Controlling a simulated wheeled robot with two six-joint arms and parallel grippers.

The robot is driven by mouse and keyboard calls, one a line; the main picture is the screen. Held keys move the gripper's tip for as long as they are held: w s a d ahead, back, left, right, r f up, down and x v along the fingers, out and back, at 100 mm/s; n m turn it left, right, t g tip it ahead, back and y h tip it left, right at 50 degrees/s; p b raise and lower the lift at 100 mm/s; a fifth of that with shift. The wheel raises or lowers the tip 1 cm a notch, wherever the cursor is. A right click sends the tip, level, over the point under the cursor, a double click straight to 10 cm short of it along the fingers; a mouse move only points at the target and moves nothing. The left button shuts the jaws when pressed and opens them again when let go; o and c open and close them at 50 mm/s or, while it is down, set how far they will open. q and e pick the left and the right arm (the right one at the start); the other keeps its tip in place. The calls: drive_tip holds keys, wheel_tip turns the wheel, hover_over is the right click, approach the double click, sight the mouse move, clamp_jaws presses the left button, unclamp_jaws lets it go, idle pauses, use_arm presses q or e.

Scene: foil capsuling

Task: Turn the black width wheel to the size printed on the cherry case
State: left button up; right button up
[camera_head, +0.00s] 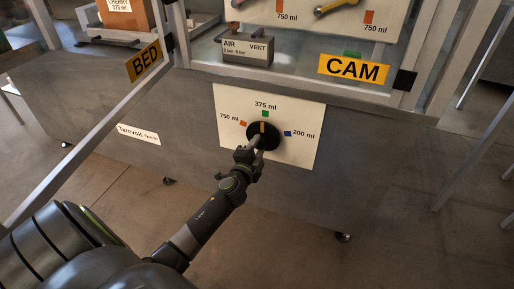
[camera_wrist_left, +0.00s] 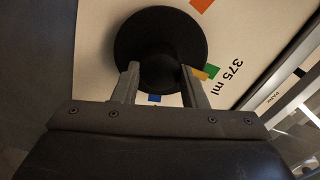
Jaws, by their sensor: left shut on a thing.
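The black width wheel (camera_head: 270,133) sits on a white dial plate (camera_head: 302,152) on the machine's grey front. Its yellow mark points up at the green 375 ml square (camera_head: 265,114). In the left wrist view the wheel (camera_wrist_left: 160,30) shows its yellow mark beside the green square (camera_wrist_left: 212,71). My left gripper (camera_head: 256,143) is shut on the wheel's grip, one finger on each side in the left wrist view (camera_wrist_left: 160,78). The cherry case (camera_head: 126,17), partly cut off at the top, is printed 375 ml. My right gripper is not in view.
The dial also has an orange 750 ml square (camera_head: 243,124) and a blue 200 ml square (camera_head: 287,134). Frame posts stand at both sides.

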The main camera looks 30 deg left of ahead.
use_arm(q)
drive_tip(key=o, duration=1)
drive_tip(key=v, duration=1.7)
drive_tip(key=shift+s+d, duration=0.15)
drive_tip(key=shift+s, duration=0.05)
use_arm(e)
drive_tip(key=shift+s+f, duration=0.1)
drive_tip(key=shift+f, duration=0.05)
